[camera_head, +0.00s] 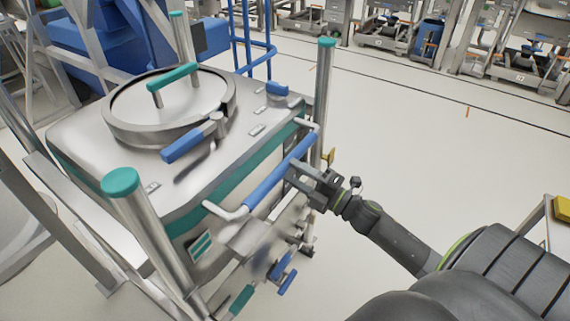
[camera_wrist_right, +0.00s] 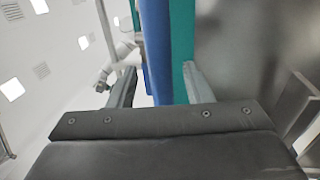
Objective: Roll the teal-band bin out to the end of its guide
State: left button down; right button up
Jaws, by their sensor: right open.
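The teal-band bin (camera_head: 110,160) is a steel box with a teal band around its upper side and a round lid with a teal handle (camera_head: 173,77). A bar handle with a blue sleeve (camera_head: 280,172) runs along its side facing me. My right gripper (camera_head: 294,174) is open at the middle of this bar. In the right wrist view the blue bar (camera_wrist_right: 155,45) shows between the two open fingers of my right gripper (camera_wrist_right: 160,85), with the teal band (camera_wrist_right: 181,50) beyond it. I cannot tell whether the fingers touch the bar. My left gripper is out of view.
Steel posts with teal caps (camera_head: 121,182) stand at the bin's corners. A blue-handled valve (camera_head: 283,272) sits low on its front. The pale floor (camera_head: 430,130) to the right is clear. Machines line the back, and a yellow-topped stand (camera_head: 562,208) is at the right edge.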

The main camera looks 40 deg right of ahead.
aim_at(285, 167)
jog(key=shift+p+x, duration=0.65)
jog(key=shift+x, duration=1.25)
jog(key=shift+s, duration=0.1)
grip_shut()
